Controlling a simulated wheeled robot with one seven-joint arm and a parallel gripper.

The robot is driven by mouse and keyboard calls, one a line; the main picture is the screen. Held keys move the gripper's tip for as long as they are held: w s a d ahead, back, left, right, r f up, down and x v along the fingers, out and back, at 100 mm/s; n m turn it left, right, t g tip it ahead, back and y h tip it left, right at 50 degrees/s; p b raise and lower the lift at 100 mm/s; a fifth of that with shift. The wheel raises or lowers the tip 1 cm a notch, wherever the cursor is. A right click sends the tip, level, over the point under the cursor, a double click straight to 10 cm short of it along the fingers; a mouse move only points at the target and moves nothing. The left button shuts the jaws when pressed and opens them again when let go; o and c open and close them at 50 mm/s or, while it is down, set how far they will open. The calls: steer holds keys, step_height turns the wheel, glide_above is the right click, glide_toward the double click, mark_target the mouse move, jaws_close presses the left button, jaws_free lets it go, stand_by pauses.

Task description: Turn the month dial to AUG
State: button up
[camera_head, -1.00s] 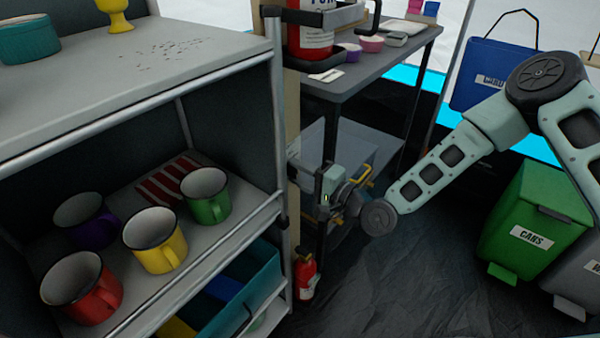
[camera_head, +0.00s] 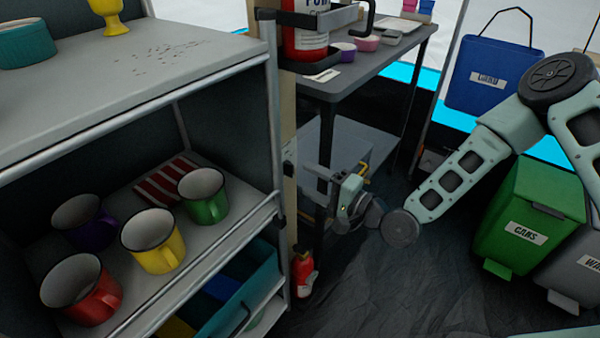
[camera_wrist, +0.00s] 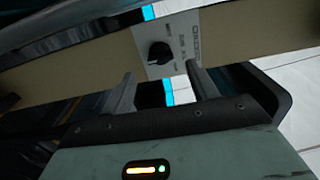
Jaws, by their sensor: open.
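The month dial (camera_wrist: 159,53) is a black round knob on a pale label plate (camera_wrist: 182,44), fixed to a beige post. In the wrist view it lies just beyond my fingertips, roughly between them. The print around it is too small to read surely. My gripper (camera_wrist: 163,88) is open and empty, with one finger on each side below the dial, apart from it. In the head view my gripper (camera_head: 318,180) is low beside the wooden post (camera_head: 290,180), near the shelf's right upright.
A metal shelf (camera_head: 130,85) with several enamel mugs stands left. A grey table (camera_head: 375,62) is behind my arm. A small red extinguisher (camera_head: 302,272) is below my gripper. Green (camera_head: 535,205) and grey bins stand right. The dark floor between is clear.

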steer(key=p+v, duration=0.1)
steer(key=v, duration=1.1)
steer(key=shift+s+d, duration=0.15)
steer(key=shift+s, duration=0.05)
steer(key=s+r+n+g+h, duration=1.1)
steer(key=s+r+n+h, duration=0.35)
steer(key=s, duration=0.45)
step_height(320, 180, up, 28)
steer(key=p, duration=2.7)
steer(key=shift+s+d+n+y, duration=0.15)
steer(key=shift+s+n+y, duration=0.3)
steer(key=shift+f, duration=0.1)
